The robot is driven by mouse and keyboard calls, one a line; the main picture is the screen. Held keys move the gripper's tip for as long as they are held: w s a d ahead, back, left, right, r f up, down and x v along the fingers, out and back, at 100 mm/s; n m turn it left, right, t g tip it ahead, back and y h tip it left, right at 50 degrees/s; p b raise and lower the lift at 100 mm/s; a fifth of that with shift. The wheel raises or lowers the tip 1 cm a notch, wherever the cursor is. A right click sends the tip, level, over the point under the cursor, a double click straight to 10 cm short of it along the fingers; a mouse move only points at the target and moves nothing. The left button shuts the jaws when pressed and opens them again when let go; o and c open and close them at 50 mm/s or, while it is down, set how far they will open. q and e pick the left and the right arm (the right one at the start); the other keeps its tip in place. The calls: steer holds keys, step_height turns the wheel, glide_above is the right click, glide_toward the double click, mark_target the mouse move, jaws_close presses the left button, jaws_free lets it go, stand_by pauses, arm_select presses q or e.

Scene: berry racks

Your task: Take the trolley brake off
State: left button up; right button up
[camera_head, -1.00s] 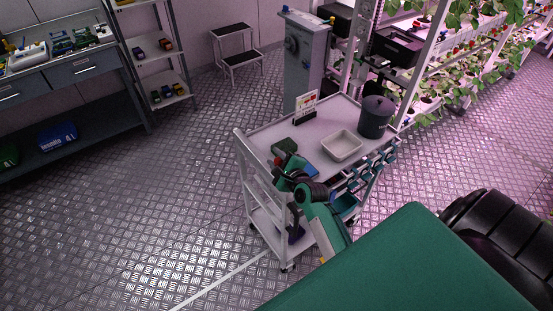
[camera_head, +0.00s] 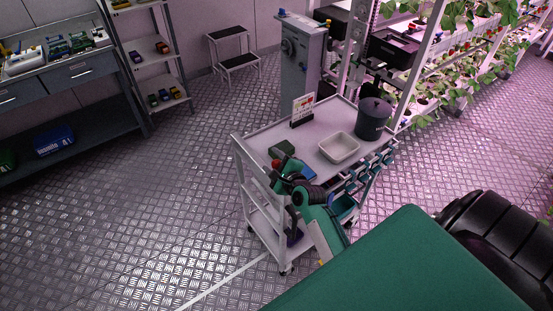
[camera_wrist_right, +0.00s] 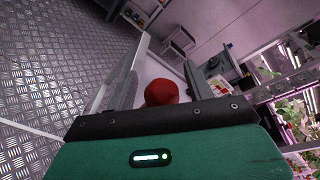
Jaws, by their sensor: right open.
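The trolley (camera_head: 309,135) is a light grey cart with a top tray, standing on the metal floor. A red knob (camera_head: 276,163) shows near its left end, beside my right gripper (camera_head: 281,176). In the right wrist view the rounded red knob (camera_wrist_right: 161,92) is large and lies between the two fingers of my right gripper (camera_wrist_right: 160,86). The fingers are apart, one on each side of it; I cannot tell whether either touches it. The knob's lower part is hidden behind the gripper body. My left gripper is not in view.
A grey cabinet (camera_head: 301,62) stands behind. Plant racks (camera_head: 448,78) are at right.

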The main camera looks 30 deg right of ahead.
steer(key=b+v, duration=0.3)
steer(key=v, duration=1)
steer(key=shift+s, duration=0.4)
steer(key=shift+c, duration=0.2)
